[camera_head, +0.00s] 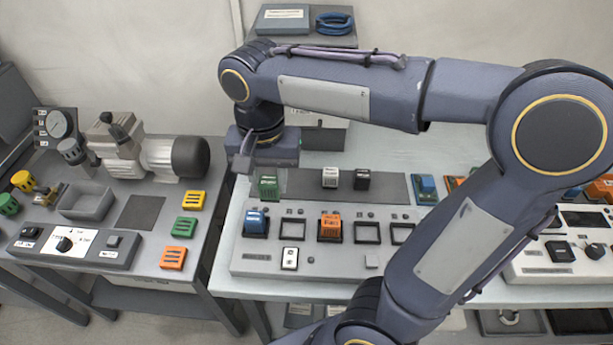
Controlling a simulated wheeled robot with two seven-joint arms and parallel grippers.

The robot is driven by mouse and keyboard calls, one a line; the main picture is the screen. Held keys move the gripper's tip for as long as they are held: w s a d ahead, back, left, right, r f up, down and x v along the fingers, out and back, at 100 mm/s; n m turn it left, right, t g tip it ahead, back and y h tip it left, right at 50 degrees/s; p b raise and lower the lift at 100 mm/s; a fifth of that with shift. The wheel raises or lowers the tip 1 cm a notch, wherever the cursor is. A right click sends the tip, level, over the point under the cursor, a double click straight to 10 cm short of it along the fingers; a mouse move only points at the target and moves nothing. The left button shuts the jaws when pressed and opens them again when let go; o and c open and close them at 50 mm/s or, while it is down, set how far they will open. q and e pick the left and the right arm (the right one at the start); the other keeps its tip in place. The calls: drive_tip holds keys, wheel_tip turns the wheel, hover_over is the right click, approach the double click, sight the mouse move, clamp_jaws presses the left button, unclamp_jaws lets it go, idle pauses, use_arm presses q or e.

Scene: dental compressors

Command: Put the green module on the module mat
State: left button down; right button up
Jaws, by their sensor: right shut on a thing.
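The green module (268,187) is below my right gripper (266,172), at the left end of the module mat (393,188). My right gripper is shut on the green module. Its fingers are largely hidden by the gripper body and the wrist. I cannot tell whether the module touches the mat. The mat is a dark grey strip behind the socket panel. A white module (331,178) and a black module (362,180) stand on it. My left gripper is not in view.
The socket panel (262,258) in front holds a blue module (256,222) and an orange module (330,227), beside empty sockets. A compressor (165,157) stands on the left bench. Another blue module (425,187) is right of the mat. My right arm covers much of the right side.

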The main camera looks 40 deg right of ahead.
drive_tip(key=w+d+f, duration=0.3)
drive_tip(key=d+f, duration=0.1)
drive_tip(key=d, duration=0.1)
drive_tip(key=w+d+f, duration=0.2)
drive_tip(key=f, duration=0.1)
drive_tip(key=shift+w+d+f, duration=0.1)
drive_tip(key=shift+w+d, duration=0.2)
drive_tip(key=shift+w+d+f, duration=0.2)
drive_tip(key=shift+d+f, duration=0.1)
drive_tip(key=shift+f, duration=0.15)
drive_tip(key=shift+w+d+f, duration=0.15)
drive_tip(key=shift+f, duration=1.55)
drive_tip(key=shift+f+b, duration=0.1)
drive_tip(key=shift+b, duration=0.2)
drive_tip(key=shift+f, duration=0.15)
drive_tip(key=o, duration=1)
